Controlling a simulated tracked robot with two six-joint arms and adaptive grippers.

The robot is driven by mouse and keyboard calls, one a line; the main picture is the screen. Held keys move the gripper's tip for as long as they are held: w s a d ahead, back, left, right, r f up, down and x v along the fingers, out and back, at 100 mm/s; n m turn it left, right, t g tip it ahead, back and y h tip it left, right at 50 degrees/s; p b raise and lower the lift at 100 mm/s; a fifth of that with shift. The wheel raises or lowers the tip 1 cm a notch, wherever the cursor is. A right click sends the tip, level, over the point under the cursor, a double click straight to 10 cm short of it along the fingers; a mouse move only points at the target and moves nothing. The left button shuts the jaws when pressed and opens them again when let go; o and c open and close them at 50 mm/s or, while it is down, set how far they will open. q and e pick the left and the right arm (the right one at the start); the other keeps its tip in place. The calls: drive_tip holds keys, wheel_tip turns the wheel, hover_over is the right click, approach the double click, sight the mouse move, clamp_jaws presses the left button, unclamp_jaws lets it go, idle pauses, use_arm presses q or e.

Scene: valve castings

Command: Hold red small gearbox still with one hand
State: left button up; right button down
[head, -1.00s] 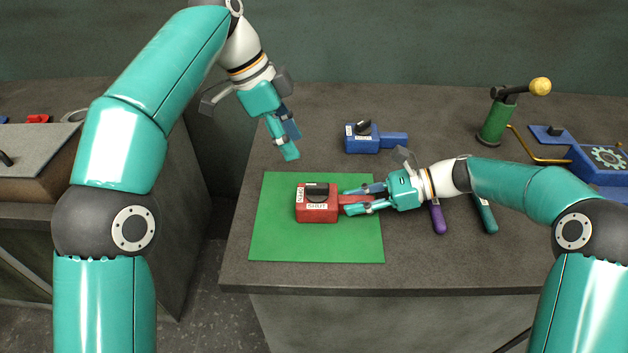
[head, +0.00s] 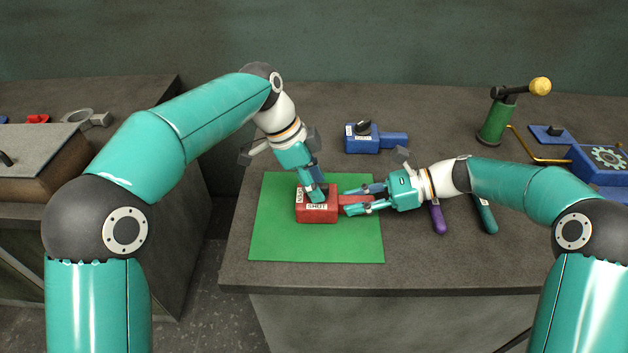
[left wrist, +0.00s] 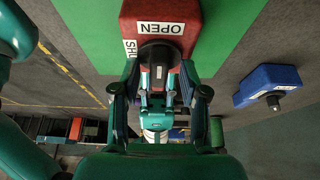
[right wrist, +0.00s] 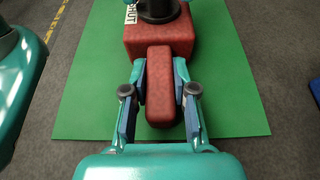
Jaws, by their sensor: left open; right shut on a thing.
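The red small gearbox (head: 317,215) lies on the green mat (head: 270,246), with white labels on it. One reads SHUT in the head view and one reads OPEN in the left wrist view. My right gripper (head: 358,199) is shut on its red handle-like stub (right wrist: 158,85), one finger on each side. My left gripper (head: 314,192) is open over the gearbox top. Its fingers stand on either side of the black knob (left wrist: 158,55), which the left fingers mostly hide in the head view. I cannot tell whether they touch it.
A blue gearbox (head: 361,138) stands behind the mat. A purple-handled tool (head: 438,217) and a teal-handled tool (head: 486,215) lie by my right arm. A green post with a yellow ball lever (head: 496,125) stands at the back right. The mat's front is clear.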

drive_tip(key=shift+r, duration=0.15)
use_arm(q)
clamp_jaws()
drive_tip(key=shift+n, duration=0.3)
drive_tip(key=n+t, duration=0.1)
drive_tip(key=n, duration=0.2)
drive_tip(key=shift+t, duration=0.3)
drive_tip(key=n, duration=0.2)
drive_tip(key=n+t+y, duration=0.1)
drive_tip(key=n, duration=0.2)
drive_tip(key=shift+s+t, duration=0.15)
drive_tip(key=shift+t, duration=0.15)
drive_tip(key=n, duration=0.2)
drive_tip(key=n+y, duration=0.1)
drive_tip(key=n, duration=0.1)
drive_tip(key=shift+d+t+y, duration=0.15)
drive_tip(key=shift+t+y, duration=0.15)
drive_tip(key=shift+t, duration=0.1)
drive_tip(key=n+y, duration=0.1)
drive_tip(key=n, duration=0.4)
drive_tip(key=shift+y, duration=0.4)
use_arm(e)
drive_tip(key=shift+s, duration=0.1)
use_arm(q)
drive_tip(key=shift+r+n, duration=0.1)
drive_tip(key=shift+n, duration=0.2)
